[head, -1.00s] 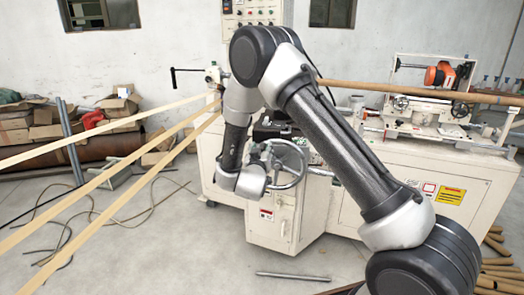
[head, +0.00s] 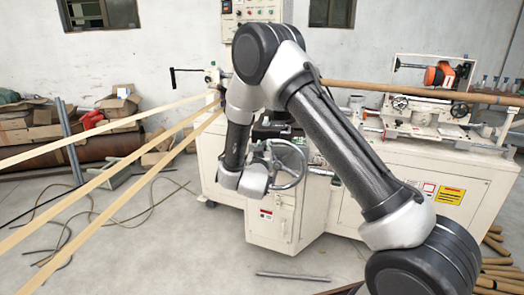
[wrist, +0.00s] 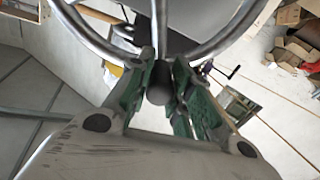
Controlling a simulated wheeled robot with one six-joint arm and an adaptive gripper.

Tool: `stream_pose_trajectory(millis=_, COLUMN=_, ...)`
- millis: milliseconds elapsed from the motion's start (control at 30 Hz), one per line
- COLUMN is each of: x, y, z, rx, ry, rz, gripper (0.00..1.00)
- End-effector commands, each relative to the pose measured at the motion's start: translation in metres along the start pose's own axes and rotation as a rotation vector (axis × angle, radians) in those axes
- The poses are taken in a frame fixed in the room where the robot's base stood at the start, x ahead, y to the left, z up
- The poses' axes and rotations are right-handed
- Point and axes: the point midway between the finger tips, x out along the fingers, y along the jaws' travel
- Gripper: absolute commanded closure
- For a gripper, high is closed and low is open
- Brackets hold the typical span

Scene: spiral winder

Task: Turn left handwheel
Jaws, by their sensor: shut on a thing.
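The left handwheel (head: 303,167) is a grey metal wheel with spokes on the front of the cream machine. My wrist covers its left part in the head view. In the wrist view its curved rim (wrist: 222,42) and a spoke run across the top. My gripper (wrist: 162,72), with green-lined fingers, is shut on the wheel's dark round handle (wrist: 160,90), which shows between the fingers just below the rim. In the head view the fingers are mostly hidden behind my wrist.
The cream machine body (head: 405,195) extends to the right, with a control panel (head: 257,12) above. Pale strips (head: 110,180) run in from the left to the machine. A metal rod (head: 292,276) lies on the floor in front. Boxes (head: 120,103) are piled at the left wall.

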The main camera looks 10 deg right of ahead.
Motion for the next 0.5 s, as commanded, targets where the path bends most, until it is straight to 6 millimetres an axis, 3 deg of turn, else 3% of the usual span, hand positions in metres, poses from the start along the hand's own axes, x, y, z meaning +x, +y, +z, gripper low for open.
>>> stream_pose_trajectory(millis=500, x=0.000, y=0.038, z=-0.005, rx=0.336, ry=0.000, rz=0.002, gripper=1.00)
